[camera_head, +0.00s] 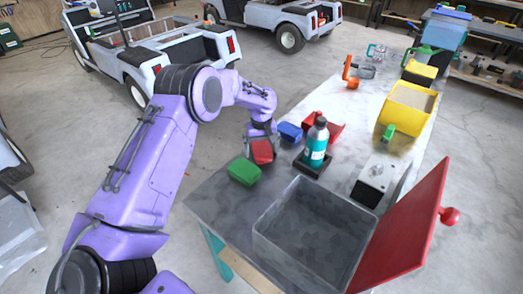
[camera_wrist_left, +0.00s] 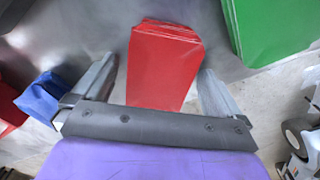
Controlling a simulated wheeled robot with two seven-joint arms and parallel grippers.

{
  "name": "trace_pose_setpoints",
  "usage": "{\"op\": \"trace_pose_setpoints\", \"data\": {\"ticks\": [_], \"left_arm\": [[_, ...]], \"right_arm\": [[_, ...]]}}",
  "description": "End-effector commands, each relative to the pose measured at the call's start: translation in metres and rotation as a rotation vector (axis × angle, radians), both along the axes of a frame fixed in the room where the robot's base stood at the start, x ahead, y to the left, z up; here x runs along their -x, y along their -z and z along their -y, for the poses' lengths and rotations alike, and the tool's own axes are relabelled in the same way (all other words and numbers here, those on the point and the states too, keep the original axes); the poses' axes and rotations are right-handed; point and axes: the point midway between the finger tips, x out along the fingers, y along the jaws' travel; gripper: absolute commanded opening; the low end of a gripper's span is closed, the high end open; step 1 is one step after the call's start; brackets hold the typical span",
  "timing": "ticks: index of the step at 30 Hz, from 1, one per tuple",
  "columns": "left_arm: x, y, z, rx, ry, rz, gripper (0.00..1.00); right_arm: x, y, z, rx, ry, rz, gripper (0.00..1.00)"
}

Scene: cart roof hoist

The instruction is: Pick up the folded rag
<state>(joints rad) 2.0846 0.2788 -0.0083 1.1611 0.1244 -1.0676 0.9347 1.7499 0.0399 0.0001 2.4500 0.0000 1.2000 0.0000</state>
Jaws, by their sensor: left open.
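A red block-like folded rag (camera_head: 262,152) lies at the left edge of the workbench, under my left gripper (camera_head: 259,138). In the left wrist view the red rag (camera_wrist_left: 165,62) shows between the two fingers of the open left gripper (camera_wrist_left: 157,88). A gap shows on the left side of the rag, and the right finger looks closer to it. I cannot tell whether either finger touches it. My right gripper is not in view.
A green block-like item (camera_head: 244,172) and a blue one (camera_head: 290,131) lie on either side. A teal bottle (camera_head: 317,143) stands in a dark tray. A grey open box (camera_head: 285,242) with a red lid (camera_head: 410,228) and a yellow bin (camera_head: 405,108) stand on the bench (camera_head: 215,200).

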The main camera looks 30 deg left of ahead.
Motion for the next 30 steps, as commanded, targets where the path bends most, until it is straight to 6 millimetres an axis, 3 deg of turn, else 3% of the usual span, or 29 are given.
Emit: {"op": "trace_pose_setpoints", "data": {"ticks": [2,7,9,17,27,30], "left_arm": [[0.0,0.0,0.0,0.0,0.0,0.0,1.0],[0.0,0.0,0.0,0.0,0.0,0.0,0.48],[0.0,0.0,0.0,0.0,0.0,0.0,0.42],[-0.001,-0.007,0.0,-0.001,0.0,0.002,0.42],[-0.001,-0.082,0.0,0.0,-0.001,0.003,0.42],[-0.001,-0.095,0.0,0.0,-0.001,0.001,0.42]], "right_arm": [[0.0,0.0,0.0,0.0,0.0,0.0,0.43],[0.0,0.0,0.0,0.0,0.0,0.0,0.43],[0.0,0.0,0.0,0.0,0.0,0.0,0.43],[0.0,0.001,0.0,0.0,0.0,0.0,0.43],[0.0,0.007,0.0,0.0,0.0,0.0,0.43],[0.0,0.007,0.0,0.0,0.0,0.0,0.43]]}}
